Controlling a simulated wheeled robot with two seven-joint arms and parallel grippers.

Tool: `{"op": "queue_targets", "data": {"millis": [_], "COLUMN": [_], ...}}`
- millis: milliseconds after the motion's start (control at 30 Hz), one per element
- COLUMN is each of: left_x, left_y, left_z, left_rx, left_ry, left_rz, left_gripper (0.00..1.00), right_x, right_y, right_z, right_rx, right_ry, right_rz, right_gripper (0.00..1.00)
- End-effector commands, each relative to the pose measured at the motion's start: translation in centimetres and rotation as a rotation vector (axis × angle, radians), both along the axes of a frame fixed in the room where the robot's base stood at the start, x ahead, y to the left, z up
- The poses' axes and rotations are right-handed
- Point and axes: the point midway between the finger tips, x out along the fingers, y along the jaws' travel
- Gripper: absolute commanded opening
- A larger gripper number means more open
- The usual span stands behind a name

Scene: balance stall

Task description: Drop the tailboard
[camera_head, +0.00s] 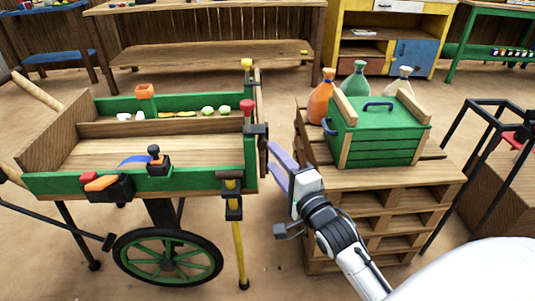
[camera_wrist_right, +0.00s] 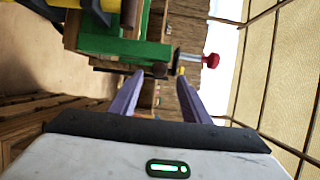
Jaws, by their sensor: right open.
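The handcart (camera_head: 190,182) has green sides and a plank bed. Its tailboard (camera_head: 262,120) stands upright at the right end, seen almost edge-on in the head view. A red-knobbed pin (camera_head: 247,106) is at the near right corner; its knob also shows in the right wrist view (camera_wrist_right: 211,60). A yellow-topped pin (camera_head: 246,64) is at the far corner. My right gripper (camera_head: 269,155) is open, its purple fingers pointing at the cart's right end. In the right wrist view its fingertips (camera_wrist_right: 161,75) are apart, with nothing clearly between them. My left gripper is out of view.
A pallet stack (camera_head: 385,188) stands close right of the cart, carrying a green crate (camera_head: 382,140) and several sacks. A yellow prop leg (camera_head: 240,240) hangs below the cart's near right corner. A narrow floor gap separates cart and pallets.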

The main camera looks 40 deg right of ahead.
Motion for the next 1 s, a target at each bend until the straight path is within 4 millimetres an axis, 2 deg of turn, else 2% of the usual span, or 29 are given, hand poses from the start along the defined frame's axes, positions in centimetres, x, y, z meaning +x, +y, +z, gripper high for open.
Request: {"op": "queue_targets", "data": {"millis": [100, 300, 667, 900, 1000], "left_x": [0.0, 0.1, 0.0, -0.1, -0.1], "left_y": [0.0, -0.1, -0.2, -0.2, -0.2], "left_z": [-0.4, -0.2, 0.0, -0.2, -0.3], "left_rx": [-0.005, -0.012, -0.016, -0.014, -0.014], "left_ry": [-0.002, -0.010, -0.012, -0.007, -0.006], "left_rz": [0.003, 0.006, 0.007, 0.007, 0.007], "left_gripper": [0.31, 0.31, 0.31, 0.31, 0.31], "right_x": [2.2, 4.3, 4.8, 4.8, 4.8], "right_y": [-0.3, -0.6, -0.7, -0.7, -0.7], "right_z": [-0.1, -0.1, -0.1, -0.1, -0.1], "right_rx": [-0.002, -0.001, -0.001, -0.001, -0.001], "right_ry": [-0.002, 0.001, 0.002, 0.002, 0.002], "right_rz": [0.000, 0.001, 0.000, 0.000, 0.000], "right_gripper": [0.43, 0.43, 0.43, 0.02, 0.00]}}
